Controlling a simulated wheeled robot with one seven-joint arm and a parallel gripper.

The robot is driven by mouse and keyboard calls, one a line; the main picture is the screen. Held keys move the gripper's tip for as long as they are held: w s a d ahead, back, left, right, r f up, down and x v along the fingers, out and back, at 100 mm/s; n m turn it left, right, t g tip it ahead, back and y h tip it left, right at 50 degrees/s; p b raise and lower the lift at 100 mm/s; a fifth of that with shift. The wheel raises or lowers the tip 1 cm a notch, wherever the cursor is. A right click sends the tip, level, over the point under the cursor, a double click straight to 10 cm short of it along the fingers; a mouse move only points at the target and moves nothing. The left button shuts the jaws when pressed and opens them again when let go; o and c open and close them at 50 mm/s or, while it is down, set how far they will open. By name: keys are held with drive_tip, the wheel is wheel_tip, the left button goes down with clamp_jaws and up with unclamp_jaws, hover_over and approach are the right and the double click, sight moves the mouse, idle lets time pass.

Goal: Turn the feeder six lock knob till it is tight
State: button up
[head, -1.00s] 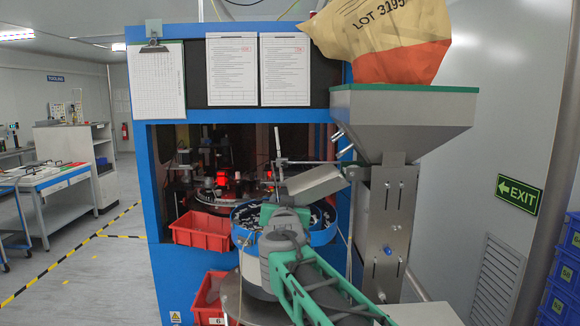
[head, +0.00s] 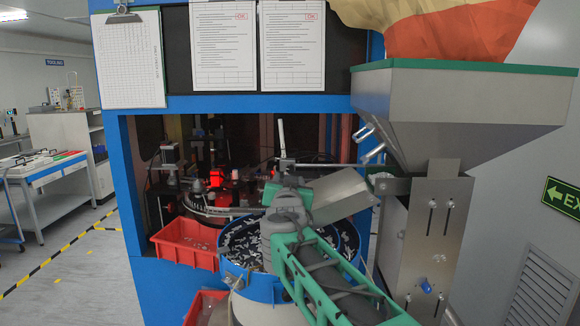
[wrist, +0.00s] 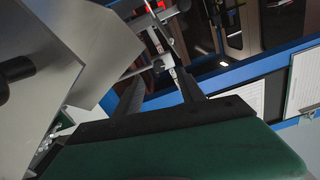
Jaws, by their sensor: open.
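A dark round knob-like part (wrist: 14,72) shows at the left edge of the wrist view. The bowl feeder (head: 350,240) has a blue rim and holds many small pale parts. My gripper (head: 286,183) is over the bowl in the head view, its fingertips hard to make out. In the wrist view my gripper (wrist: 158,78) is open, its dark fingers apart and holding nothing. A thin metal rod with a clamp (wrist: 172,72) shows beyond them.
The hopper (head: 465,115) stands close at right, with a metal chute (head: 340,196) toward the bowl. A red bin (head: 186,243) is left of the bowl. The blue machine frame (head: 128,200) borders the opening. Open floor (head: 75,290) lies at left.

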sight(290, 169)
drive_tip(key=w+p, duration=0.2)
drive_tip(key=w, duration=0.2)
drive_tip(key=w+p, duration=0.2)
drive_tip(key=w, duration=0.2)
drive_tip(key=shift+d+r, duration=0.15)
drive_tip(key=shift+r, duration=0.05)
drive_tip(key=shift+c, duration=0.6)
clamp_jaws()
